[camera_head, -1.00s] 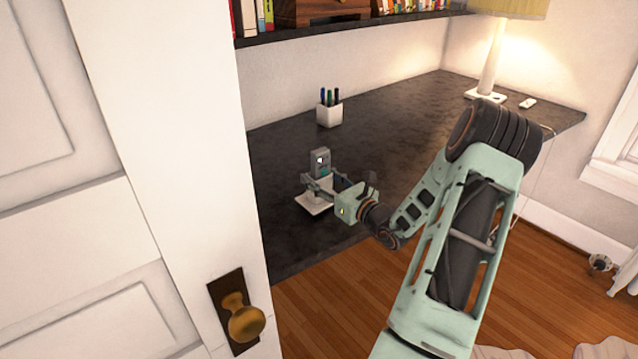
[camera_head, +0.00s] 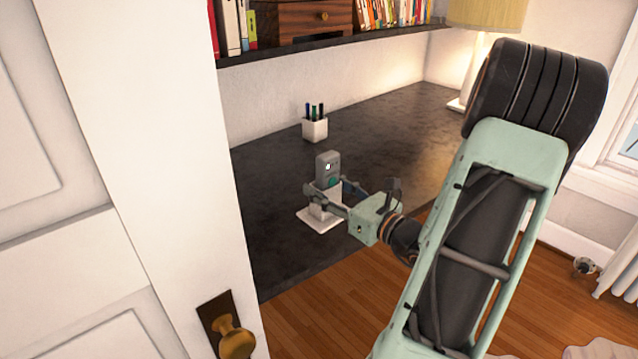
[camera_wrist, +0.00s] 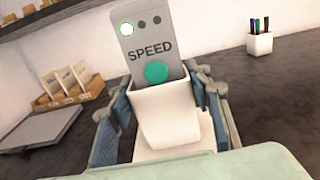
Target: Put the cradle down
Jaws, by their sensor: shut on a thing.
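The cradle is a white holder on a square white base plate (camera_head: 318,220). In the wrist view its white cup (camera_wrist: 165,115) stands between my fingers. A grey device (camera_head: 328,168) with a green button and the word SPEED sits in the cup; it also shows in the wrist view (camera_wrist: 148,45). My gripper (camera_head: 328,198) is shut on the cradle, with one finger on each side of the cup. The cradle is upright over the dark desk near its front edge. I cannot tell whether the base touches the desk.
A white pen cup (camera_head: 315,130) stands behind on the dark desk (camera_head: 385,140). A lamp (camera_head: 474,70) stands at the far right end. A white door (camera_head: 130,130) with a brass knob fills the left. The wrist view shows a wooden organizer (camera_wrist: 72,98) and a grey flat object (camera_wrist: 42,137).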

